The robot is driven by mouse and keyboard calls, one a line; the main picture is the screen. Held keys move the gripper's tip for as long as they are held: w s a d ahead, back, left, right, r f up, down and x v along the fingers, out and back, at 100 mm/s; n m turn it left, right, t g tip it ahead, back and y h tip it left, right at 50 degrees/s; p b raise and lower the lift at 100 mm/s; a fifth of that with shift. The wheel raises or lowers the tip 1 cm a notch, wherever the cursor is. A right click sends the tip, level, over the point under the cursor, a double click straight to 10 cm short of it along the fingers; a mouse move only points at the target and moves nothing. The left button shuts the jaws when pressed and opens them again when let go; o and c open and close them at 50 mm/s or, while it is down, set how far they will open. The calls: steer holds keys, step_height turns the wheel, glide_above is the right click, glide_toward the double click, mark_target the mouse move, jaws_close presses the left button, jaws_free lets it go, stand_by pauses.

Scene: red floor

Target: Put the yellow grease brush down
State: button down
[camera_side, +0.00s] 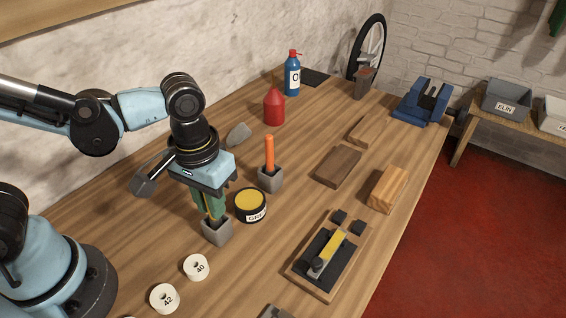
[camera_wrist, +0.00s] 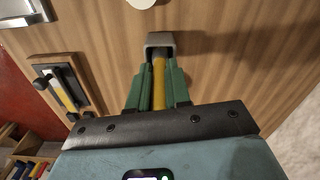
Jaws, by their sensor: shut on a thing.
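The yellow grease brush (camera_wrist: 159,84) stands between the green fingers of my gripper (camera_wrist: 158,88), which are shut on its handle. In the side view, my gripper (camera_side: 209,207) points down just above a small grey square cup (camera_side: 217,234). The cup's grey rim also shows in the wrist view (camera_wrist: 160,39), around the far end of the brush. The brush looks upright, its lower end at the cup's mouth. Its bristles are hidden, and I cannot tell whether it touches the cup's bottom.
A grease tin (camera_side: 250,204) stands close right of the cup. Behind it, another grey cup (camera_side: 270,180) holds an orange-handled tool (camera_side: 269,152). White numbered rolls (camera_side: 196,267) lie in front.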

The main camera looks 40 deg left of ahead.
steer(key=shift+f, duration=0.25)
steer(key=c, duration=1.1)
jaws_free()
step_height(320, 180, up, 12)
steer(key=shift+f, duration=0.1)
steer(key=w+a+f+t, duration=0.1)
steer(key=a+t, duration=0.1)
steer(key=a, duration=0.1)
steer(key=w+a+f+m+t, duration=0.1)
steer(key=w+a+f+t, duration=0.1)
steer(key=a, duration=0.2)
steer(key=w+a+f+t, duration=0.1)
steer(key=a+t, duration=0.2)
steer(key=a, duration=0.1)
steer(key=shift+w+a+f+m, duration=0.25)
steer(key=shift+w+f+m, duration=0.05)
steer(key=shift+f+m, duration=0.1)
